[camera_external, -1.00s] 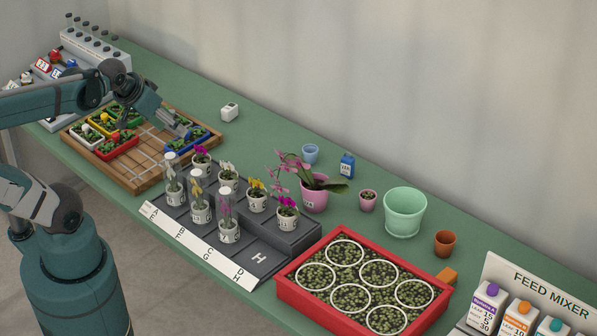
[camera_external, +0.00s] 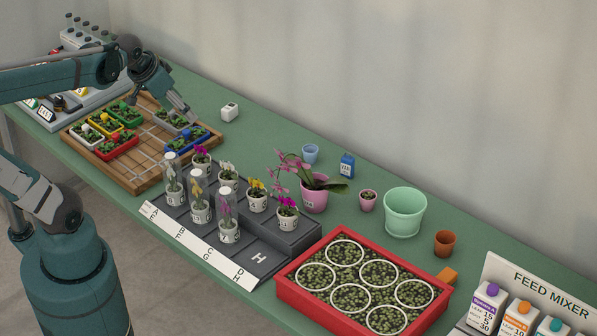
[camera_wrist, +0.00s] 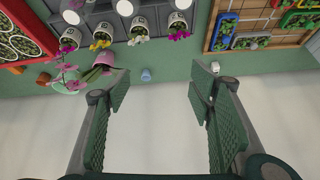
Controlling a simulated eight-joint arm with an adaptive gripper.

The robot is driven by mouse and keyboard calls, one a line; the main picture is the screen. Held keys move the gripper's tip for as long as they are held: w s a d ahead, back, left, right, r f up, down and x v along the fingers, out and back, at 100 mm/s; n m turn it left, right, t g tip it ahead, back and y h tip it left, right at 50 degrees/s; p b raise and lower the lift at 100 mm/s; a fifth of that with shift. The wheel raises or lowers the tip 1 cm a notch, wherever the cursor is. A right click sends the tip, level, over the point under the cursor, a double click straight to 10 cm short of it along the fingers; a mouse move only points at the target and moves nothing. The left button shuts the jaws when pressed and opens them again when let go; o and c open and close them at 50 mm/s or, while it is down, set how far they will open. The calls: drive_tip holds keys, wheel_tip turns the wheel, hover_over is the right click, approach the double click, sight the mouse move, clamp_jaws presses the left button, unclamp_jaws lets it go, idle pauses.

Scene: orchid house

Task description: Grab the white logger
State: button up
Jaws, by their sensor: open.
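The white logger (camera_external: 230,111) is a small white block with a dark mark on its face. It stands on the green bench just beyond the wooden tray, near the wall. In the wrist view the white logger (camera_wrist: 215,67) shows small, beside the tip of the right-hand finger. My gripper (camera_external: 192,117) is open and empty, above the far side of the wooden tray and left of the logger in the external view. In the wrist view my gripper (camera_wrist: 160,85) has its fingers wide apart, with bench edge and wall between them.
The wooden tray (camera_external: 130,178) holds several coloured planters under my gripper. A dark stepped rack (camera_external: 285,262) holds orchids in pots, some under clear tubes. A blue cup (camera_external: 310,153), blue bottle (camera_external: 347,165) and mint pot (camera_external: 405,212) stand rightward. Bench around the logger is clear.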

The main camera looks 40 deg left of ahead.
drive_tip(key=w+a+r+m+g, duration=0.2)
drive_tip(key=w+a+m, duration=0.2)
drive_tip(key=w, duration=0.9)
drive_tip(key=m+g+h, duration=0.4)
drive_tip(key=m, duration=0.7)
hover_over(229, 106)
drive_tip(key=a, duration=0.2)
wheel_tip(229, 106, down, 28)
drive_tip(key=r, duration=0.1)
drive_tip(key=shift+s+a+f+b, duration=0.15)
drive_tip(key=shift+f+b, duration=0.1)
drive_tip(key=shift+f, duration=0.15)
drive_tip(key=shift+s+a+f+b, duration=0.1)
drive_tip(key=shift+s+f+b, duration=0.1)
drive_tip(key=shift+f, duration=0.2)
drive_tip(key=shift+x, duration=1.35)
drive_tip(key=shift+w, duration=0.15)
